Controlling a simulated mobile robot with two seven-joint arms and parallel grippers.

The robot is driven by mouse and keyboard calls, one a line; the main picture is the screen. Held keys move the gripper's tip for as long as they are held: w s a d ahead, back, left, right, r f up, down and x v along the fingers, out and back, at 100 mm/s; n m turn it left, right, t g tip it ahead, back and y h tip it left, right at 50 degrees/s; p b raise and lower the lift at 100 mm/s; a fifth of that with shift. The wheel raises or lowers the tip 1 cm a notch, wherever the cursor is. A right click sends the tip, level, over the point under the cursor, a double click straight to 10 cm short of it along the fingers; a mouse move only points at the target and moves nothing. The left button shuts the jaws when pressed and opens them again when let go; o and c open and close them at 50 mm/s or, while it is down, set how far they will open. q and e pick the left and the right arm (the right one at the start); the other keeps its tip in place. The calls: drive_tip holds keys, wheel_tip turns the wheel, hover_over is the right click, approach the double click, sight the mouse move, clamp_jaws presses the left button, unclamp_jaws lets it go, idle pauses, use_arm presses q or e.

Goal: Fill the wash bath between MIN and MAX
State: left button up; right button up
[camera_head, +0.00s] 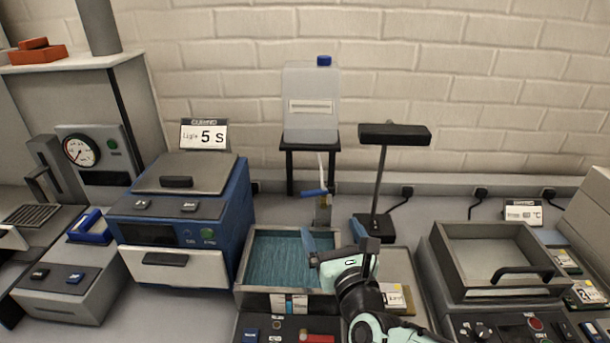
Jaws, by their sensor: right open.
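The wash bath (243,291) is a steel-rimmed tray holding rippled blue-green water. Small labels (289,304) sit on its front wall, too small to read, so I cannot tell the level against MIN and MAX. A translucent tank (311,115) with a blue cap stands behind the bath on a black stand. Below it is a tap (323,210) with a blue lever (314,192). My right gripper (341,257) is open and empty over the bath's right edge, below and in front of the tap. It hides part of the bath. My left gripper is out of view.
A blue machine (178,225) with a "5 s" sign stands left of the bath. A black lamp-like post (380,180) rises behind my right gripper. A steel tray with a black handle (497,258) is at the right. Control panels line the front.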

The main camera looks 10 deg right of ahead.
sight(315, 195)
drive_tip(key=w+p, duration=0.1)
drive_tip(key=w, duration=0.3)
drive_tip(key=w+p, duration=0.1)
drive_tip(key=w, duration=0.3)
drive_tip(key=w+p, duration=0.1)
drive_tip(key=w, duration=0.3)
drive_tip(key=shift+r, duration=0.3)
drive_tip(key=shift+w+f+p, duration=0.1)
drive_tip(key=shift+w+p, duration=0.25)
drive_tip(key=shift+w, duration=0.3)
